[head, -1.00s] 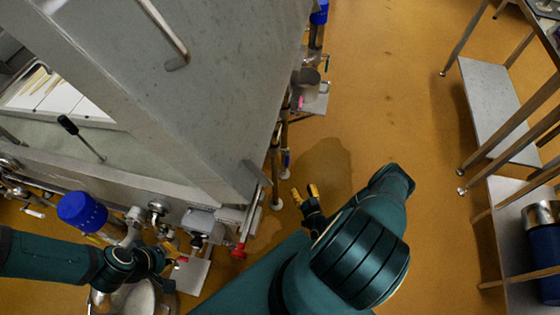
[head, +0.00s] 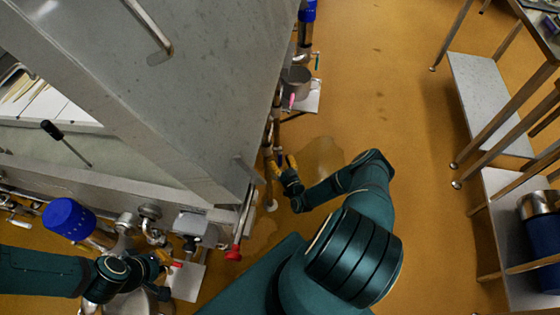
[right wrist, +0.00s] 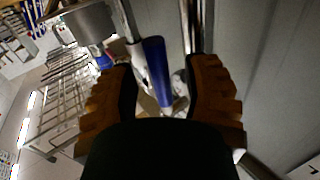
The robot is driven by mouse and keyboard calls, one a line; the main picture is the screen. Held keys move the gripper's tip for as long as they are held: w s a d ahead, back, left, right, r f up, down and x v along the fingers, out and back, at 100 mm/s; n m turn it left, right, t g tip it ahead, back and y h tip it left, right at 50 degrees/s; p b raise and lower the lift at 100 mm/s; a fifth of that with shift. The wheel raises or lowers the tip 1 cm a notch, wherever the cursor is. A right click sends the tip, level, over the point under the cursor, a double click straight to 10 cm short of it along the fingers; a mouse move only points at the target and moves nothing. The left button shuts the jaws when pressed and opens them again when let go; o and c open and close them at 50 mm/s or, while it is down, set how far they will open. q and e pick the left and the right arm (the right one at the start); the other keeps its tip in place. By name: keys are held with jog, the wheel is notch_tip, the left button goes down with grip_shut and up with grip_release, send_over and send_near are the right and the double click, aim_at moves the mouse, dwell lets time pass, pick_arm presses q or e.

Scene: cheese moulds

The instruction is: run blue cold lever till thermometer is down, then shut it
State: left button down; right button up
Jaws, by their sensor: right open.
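The blue lever (right wrist: 156,72) shows in the right wrist view, between and beyond the two orange-padded fingers of my right gripper (right wrist: 160,92). The fingers are apart, and I cannot tell whether either touches it. In the head view my right gripper (head: 284,164) is at the pipes on the steel vat's right side and hides the lever there. A black-headed rod (head: 52,130), perhaps the thermometer, leans in the vat; no reading is legible. My left gripper (head: 163,268) is low at the left by a small red handle (head: 178,264); its fingers are too small to judge.
The steel vat (head: 200,75) fills the upper left. A red-ended lever (head: 233,252) and a blue cap (head: 70,217) are at its lower edge. A metal cup (head: 296,82) stands on a side shelf. Steel racks (head: 485,100) line the right, with open floor between.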

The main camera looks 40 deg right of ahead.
jog(key=shift+w+d, duration=0.2)
jog(key=shift+w, duration=0.3)
grip_shut()
